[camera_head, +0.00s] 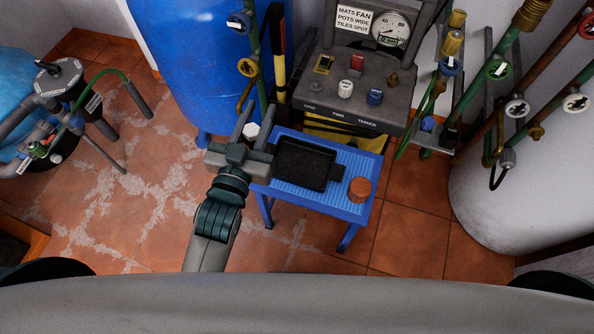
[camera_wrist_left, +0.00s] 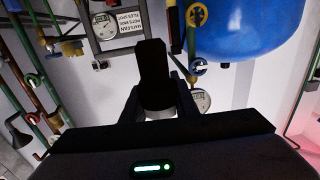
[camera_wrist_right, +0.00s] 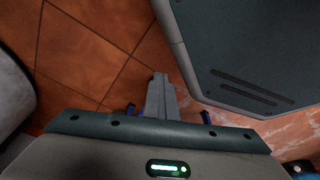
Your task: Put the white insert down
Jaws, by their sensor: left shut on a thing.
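My left gripper (camera_head: 256,130) is shut on the white insert (camera_head: 251,131), which shows as a small pale piece between the fingertips, at the left end of the blue table. In the left wrist view, a dark upright block (camera_wrist_left: 153,72) with a pale grey lower part (camera_wrist_left: 160,114) shows between the fingers. A black tray (camera_head: 331,171) lies on the blue table, just right of the gripper. My right gripper (camera_wrist_right: 161,96) shows only in the right wrist view, its fingers together and nothing visible between them, over the tiled floor.
The blue ribbed table (camera_head: 345,160) also bears a brown round piece (camera_head: 360,189). Behind it stands a grey panel (camera_head: 330,107) with a white knob (camera_head: 345,89), a blue knob (camera_head: 375,97) and a gauge (camera_head: 390,29). A blue tank (camera_head: 190,60) and valved pipes flank it.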

